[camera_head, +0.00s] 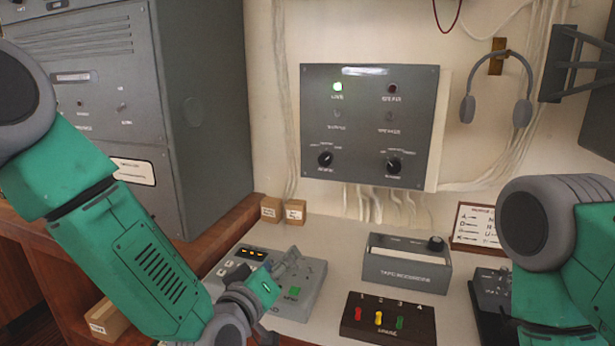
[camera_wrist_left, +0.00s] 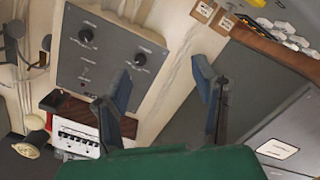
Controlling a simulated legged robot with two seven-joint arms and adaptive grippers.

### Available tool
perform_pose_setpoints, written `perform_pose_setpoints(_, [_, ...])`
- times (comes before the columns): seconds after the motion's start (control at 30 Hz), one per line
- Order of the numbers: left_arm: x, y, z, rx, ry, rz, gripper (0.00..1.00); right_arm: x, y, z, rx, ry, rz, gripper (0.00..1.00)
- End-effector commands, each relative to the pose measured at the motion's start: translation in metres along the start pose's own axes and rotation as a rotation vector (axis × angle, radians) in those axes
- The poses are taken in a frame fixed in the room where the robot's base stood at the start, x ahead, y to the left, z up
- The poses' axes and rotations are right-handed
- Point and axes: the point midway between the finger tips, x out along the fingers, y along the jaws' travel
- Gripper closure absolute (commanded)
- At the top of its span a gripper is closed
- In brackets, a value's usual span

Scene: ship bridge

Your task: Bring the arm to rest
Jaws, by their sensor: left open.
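My left arm (camera_head: 150,262), green and grey, reaches in from the left of the head view down to the front of the desk. Its gripper (camera_head: 288,264) is over the grey console with orange lights (camera_head: 312,292) and hides part of it. I cannot tell from this view whether it touches the console. In the left wrist view the two blue-padded fingers (camera_wrist_left: 163,88) stand wide apart with nothing between them. My right arm (camera_head: 565,255) shows at the right edge of the head view; its gripper is out of view.
A grey wall panel (camera_head: 365,112) with knobs and a lit green lamp hangs behind the desk. A grey box (camera_head: 405,266) and a block with coloured switches (camera_head: 388,322) stand right of my left gripper. A grey cabinet (camera_head: 205,110) stands left. Headphones (camera_head: 497,90) hang on the wall.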

Motion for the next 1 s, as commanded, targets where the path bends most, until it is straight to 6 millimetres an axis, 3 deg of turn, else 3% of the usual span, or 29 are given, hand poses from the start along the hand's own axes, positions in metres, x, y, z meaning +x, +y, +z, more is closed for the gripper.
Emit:
perform_pose_setpoints(0.23, [-0.036,-0.067,0.063,0.085,-0.200,-0.128,0.47,0.003,0.000,0.001,-0.001,-0.001,0.000,0.60])
perform_pose_setpoints(0.37, [-0.076,-0.120,0.108,0.148,-0.368,-0.230,0.47,0.006,0.000,0.001,-0.001,-0.001,0.000,0.60])
perform_pose_setpoints(0.5, [-0.147,-0.185,0.158,0.223,-0.606,-0.365,0.47,0.009,0.000,0.001,-0.001,-0.001,0.000,0.60])
perform_pose_setpoints(0.7, [-0.269,-0.256,0.203,0.302,-0.947,-0.545,0.47,0.014,0.000,0.001,0.000,-0.001,0.000,0.60])
perform_pose_setpoints(0.8, [-0.322,-0.277,0.212,0.325,-1.086,-0.614,0.47,0.015,0.000,0.002,0.000,-0.002,0.000,0.60])
perform_pose_setpoints(0.9, [-0.361,-0.288,0.215,0.337,-1.186,-0.661,0.47,0.016,0.000,0.002,0.000,-0.001,0.000,0.60])
perform_pose_setpoints(1.0, [-0.382,-0.293,0.215,0.342,-1.241,-0.688,0.47,0.017,0.000,0.002,0.000,-0.001,0.000,0.60])
